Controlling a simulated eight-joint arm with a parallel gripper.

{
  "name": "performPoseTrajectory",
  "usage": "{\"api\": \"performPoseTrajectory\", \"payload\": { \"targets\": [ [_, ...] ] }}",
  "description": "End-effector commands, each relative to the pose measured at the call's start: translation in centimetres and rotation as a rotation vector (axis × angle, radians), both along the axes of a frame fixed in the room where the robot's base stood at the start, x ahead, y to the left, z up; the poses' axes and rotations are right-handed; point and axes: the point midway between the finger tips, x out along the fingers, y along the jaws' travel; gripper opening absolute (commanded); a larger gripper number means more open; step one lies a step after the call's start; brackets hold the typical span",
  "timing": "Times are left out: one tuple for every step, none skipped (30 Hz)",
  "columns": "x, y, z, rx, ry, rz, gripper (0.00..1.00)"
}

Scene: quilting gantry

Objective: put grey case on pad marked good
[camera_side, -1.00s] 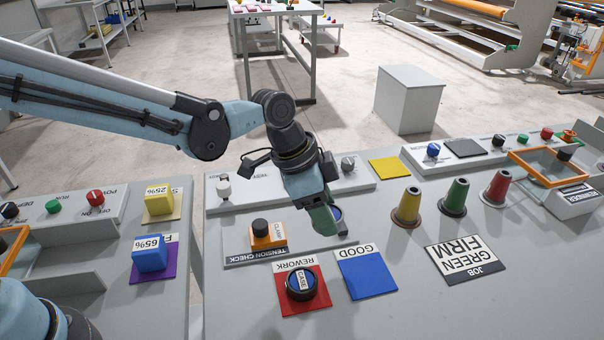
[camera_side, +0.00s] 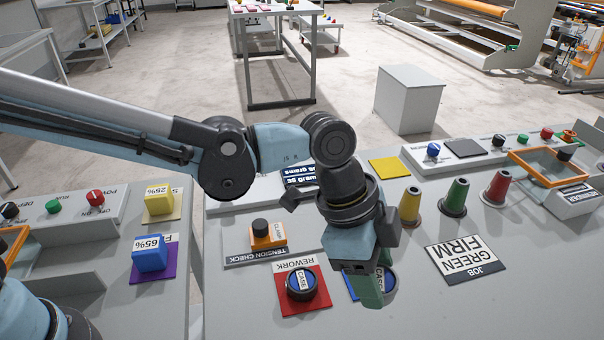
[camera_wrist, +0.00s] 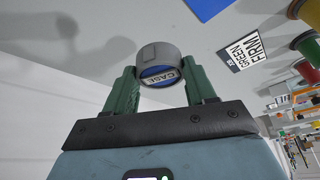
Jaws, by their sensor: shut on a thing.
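The grey case (camera_wrist: 155,55), a round grey body with a blue face lettered CASE, is held between the two green fingers of my gripper (camera_wrist: 158,82) in the wrist view. In the side view my gripper (camera_side: 374,288) points down at the front of the table with the case (camera_side: 387,279) partly hidden by a finger. The blue pad marked good (camera_side: 350,284) is mostly hidden behind my gripper. In the wrist view a blue patch of it (camera_wrist: 207,8) shows apart from the case. I cannot tell the case's height above the table.
A dark case with a blue face (camera_side: 301,284) sits on the red rework pad (camera_side: 322,300), left of my gripper. Yellow, green and red cones (camera_side: 454,198) stand to the right, behind the green firm job card (camera_side: 465,263). The front right table is clear.

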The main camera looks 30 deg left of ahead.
Motion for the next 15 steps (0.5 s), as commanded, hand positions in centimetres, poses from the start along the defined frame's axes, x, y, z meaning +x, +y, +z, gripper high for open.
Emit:
{"api": "performPoseTrajectory", "payload": {
  "targets": [
    [1.2, 0.5, -0.7, 0.0, 0.0, 0.007, 0.25],
    [1.8, 0.7, -1.1, 0.0, 0.0, 0.008, 0.25],
    [2.6, 1.1, -1.6, 0.0, -0.001, 0.007, 0.25],
    [3.2, 1.3, -2.0, 0.0, -0.001, 0.008, 0.25],
    [3.8, 1.5, -2.3, 0.0, 0.0, 0.008, 0.25],
    [4.6, 1.8, -2.9, -0.001, 0.0, 0.008, 0.25],
    [5.1, 2.0, -3.2, -0.001, 0.0, 0.008, 0.25],
    [5.7, 2.2, -3.6, 0.0, 0.0, 0.006, 0.25],
    [6.4, 2.5, -4.0, 0.0, 0.001, 0.007, 0.25],
    [6.8, 2.7, -4.3, 0.0, 0.0, 0.006, 0.25],
    [7.2, 2.9, -4.6, 0.0, -0.001, 0.006, 0.25],
    [7.7, 3.0, -4.9, 0.0, -0.001, 0.006, 0.25],
    [8.0, 3.1, -5.1, 0.0, -0.001, 0.006, 0.25],
    [8.3, 3.2, -5.3, 0.0, -0.001, 0.005, 0.25],
    [8.5, 3.3, -5.4, 0.0, -0.001, 0.004, 0.25]
  ]
}}
